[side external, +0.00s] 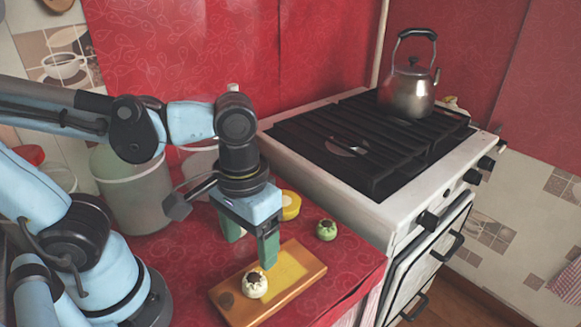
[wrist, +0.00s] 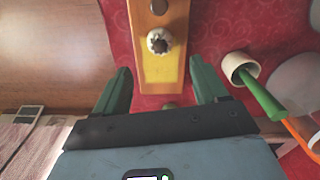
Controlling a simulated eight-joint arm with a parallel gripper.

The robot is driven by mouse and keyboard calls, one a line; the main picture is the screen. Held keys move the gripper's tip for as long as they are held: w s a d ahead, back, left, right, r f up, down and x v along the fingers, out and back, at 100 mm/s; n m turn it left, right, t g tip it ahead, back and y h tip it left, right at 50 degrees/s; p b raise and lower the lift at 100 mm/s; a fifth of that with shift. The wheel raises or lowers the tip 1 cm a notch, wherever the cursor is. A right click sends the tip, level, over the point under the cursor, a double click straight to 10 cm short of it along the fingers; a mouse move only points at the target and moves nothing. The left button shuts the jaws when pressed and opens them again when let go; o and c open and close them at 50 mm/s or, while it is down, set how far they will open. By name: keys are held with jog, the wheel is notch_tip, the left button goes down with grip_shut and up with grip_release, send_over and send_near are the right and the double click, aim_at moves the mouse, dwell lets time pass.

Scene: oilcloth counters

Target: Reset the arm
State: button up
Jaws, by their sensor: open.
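My gripper (side external: 250,244) is open and empty, with its green fingers pointing down just above the far end of an orange-yellow board (side external: 285,290). In the wrist view the two fingers of my gripper (wrist: 160,82) stand apart on either side of the board (wrist: 162,72). A small white round item with a dark top (side external: 254,284) sits on the board, clear of the fingers; it also shows in the wrist view (wrist: 159,41).
A small green item with a dark top (side external: 327,230) and a yellow round thing (side external: 290,205) are on the red counter (side external: 340,262). A grey canister (side external: 135,190) stands behind my arm. The stove (side external: 350,145) to the right bears a metal kettle (side external: 408,92).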

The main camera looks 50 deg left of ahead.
aim_at(254, 278)
jog(key=shift+f, duration=4.75)
jog(key=shift+r, duration=2.2)
jog(key=s+d+r, duration=0.5)
jog(key=s+r, duration=0.1)
jog(key=s, duration=0.2)
jog(key=shift+s+d, duration=0.2)
